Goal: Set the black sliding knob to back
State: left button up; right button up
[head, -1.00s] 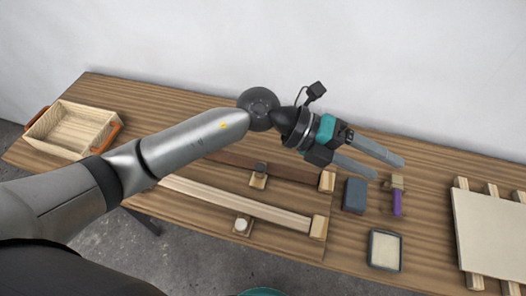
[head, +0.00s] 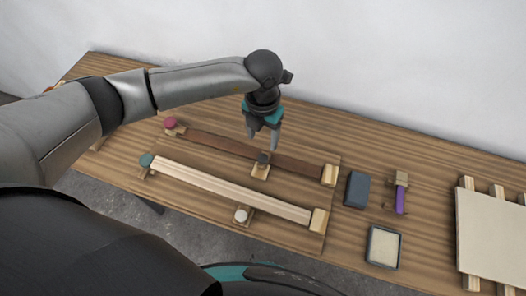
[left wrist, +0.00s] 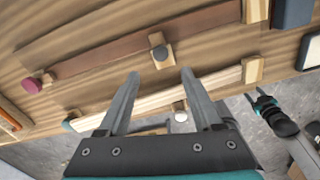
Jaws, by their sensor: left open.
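The black sliding knob (head: 263,159) sits on a small wooden block at the dark brown rail (head: 211,146), right of the rail's middle. It also shows in the left wrist view (left wrist: 160,53), just beyond my fingertips. My left gripper (head: 262,143) is open and points down, with its fingers behind and slightly above the knob in the head view. In the left wrist view my left gripper (left wrist: 160,76) has nothing between its wide-apart fingers. Part of my right arm shows small at the right of the left wrist view; its jaws are too small to read.
A pale rail (head: 230,189) with a white knob (head: 241,215) runs in front. Red (head: 170,122) and teal (head: 146,160) knobs mark the left ends. A dark block (head: 357,190), a purple-handled tool (head: 400,199) and a framed pad (head: 383,247) lie right.

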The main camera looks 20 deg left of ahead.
aim_at(263, 157)
pick_arm(q)
notch_tip(263, 157, down, 9)
jog(key=shift+f, duration=0.1)
dwell(0.4)
grip_shut()
dwell(0.4)
dwell(0.9)
